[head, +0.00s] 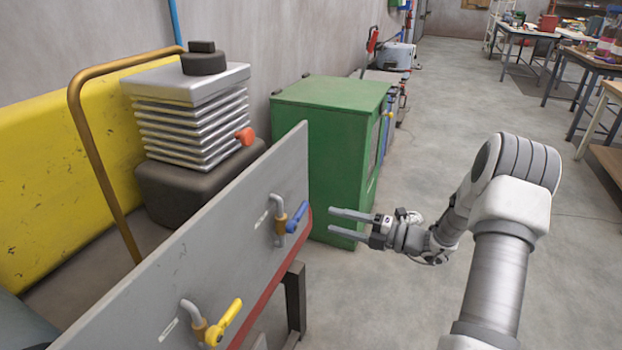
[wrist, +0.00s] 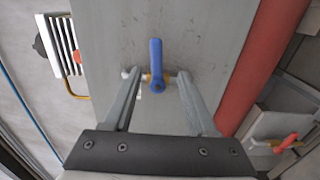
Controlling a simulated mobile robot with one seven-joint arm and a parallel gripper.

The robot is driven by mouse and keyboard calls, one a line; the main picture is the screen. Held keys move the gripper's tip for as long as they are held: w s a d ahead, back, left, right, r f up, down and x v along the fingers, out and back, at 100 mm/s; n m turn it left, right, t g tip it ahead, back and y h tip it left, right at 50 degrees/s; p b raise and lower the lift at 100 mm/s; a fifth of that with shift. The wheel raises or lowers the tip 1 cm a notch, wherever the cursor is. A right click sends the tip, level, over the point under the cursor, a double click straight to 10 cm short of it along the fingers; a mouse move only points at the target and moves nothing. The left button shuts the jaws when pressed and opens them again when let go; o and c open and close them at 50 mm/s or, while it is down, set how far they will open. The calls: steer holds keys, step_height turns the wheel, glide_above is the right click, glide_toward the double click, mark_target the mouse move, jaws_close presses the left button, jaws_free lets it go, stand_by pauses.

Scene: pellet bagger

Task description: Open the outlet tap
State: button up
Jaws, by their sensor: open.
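A tap with a blue lever (head: 297,216) sits on a brass body on the grey panel (head: 255,235), near the panel's far end. In the wrist view the blue lever (wrist: 156,62) lies between my two fingers, pointing up the picture. A second tap with a yellow lever (head: 228,318) is on the same panel, nearer to me. No label that I can read tells which is the outlet. My gripper (head: 332,222) is open and empty, pointing at the blue-levered tap. In the head view a gap shows between the fingertips and the lever.
A red strip (head: 267,300) runs along the panel's lower edge. A green cabinet (head: 325,135) stands just behind the panel's far end. A red-orange handle (wrist: 286,143) shows at the right of the wrist view.

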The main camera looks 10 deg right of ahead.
steer(key=p+v, duration=0.2)
steer(key=v, duration=0.5)
steer(key=s+a+r+n+g+h+p, duration=0.2)
steer(key=s+a+r+n+g+p, duration=0.1)
steer(key=r+n, duration=0.5)
steer(key=s+a+r+n+g+h+p, duration=0.3)
steer(key=s+a+r+n, duration=0.3)
steer(key=a+r+n, duration=0.2)
steer(key=s+a+r+n+g+h+p, duration=0.3)
steer(key=s+a+r+n+g+p, duration=0.1)
steer(key=r+n, duration=0.4)
steer(key=s+a+n, duration=0.1)
steer(key=a+n, duration=0.1)
steer(key=shift+n+p, duration=0.4)
steer(key=shift+s+a, duration=0.15)
